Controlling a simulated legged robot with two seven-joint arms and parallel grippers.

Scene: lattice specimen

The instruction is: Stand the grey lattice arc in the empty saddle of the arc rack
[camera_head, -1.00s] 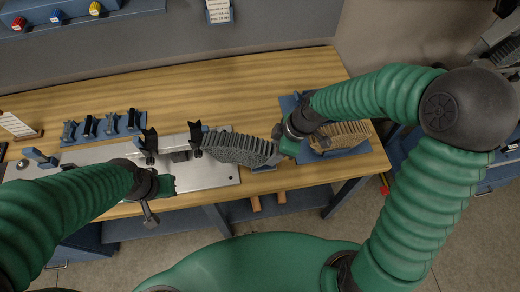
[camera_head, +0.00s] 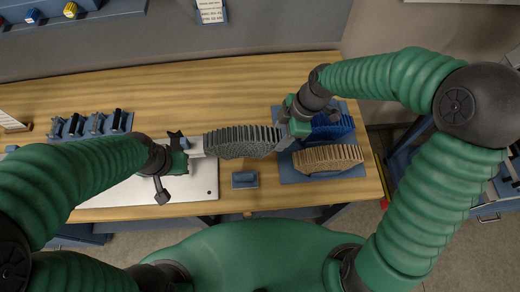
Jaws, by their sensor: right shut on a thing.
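The grey lattice arc (camera_head: 243,142) is held by one end, its ribbed edge up, left of the arc rack. My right gripper (camera_head: 287,134) is shut on the arc's right end, by the rack's left edge. The arc rack (camera_head: 288,173) is a blue base on the right of the bench. A tan arc (camera_head: 328,158) stands at its front and a blue arc (camera_head: 332,127) behind, partly hidden by my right gripper. The empty saddle cannot be made out. My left gripper (camera_head: 180,161) is over the metal plate near the arc's left end; its jaws are unclear.
The metal plate (camera_head: 118,195) lies at the bench's left front, its dark clamp (camera_head: 175,139) partly hidden. A small blue block (camera_head: 245,179) sits at the front edge. Several small holders (camera_head: 90,124) stand at the left. The bench's back middle (camera_head: 200,90) is clear.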

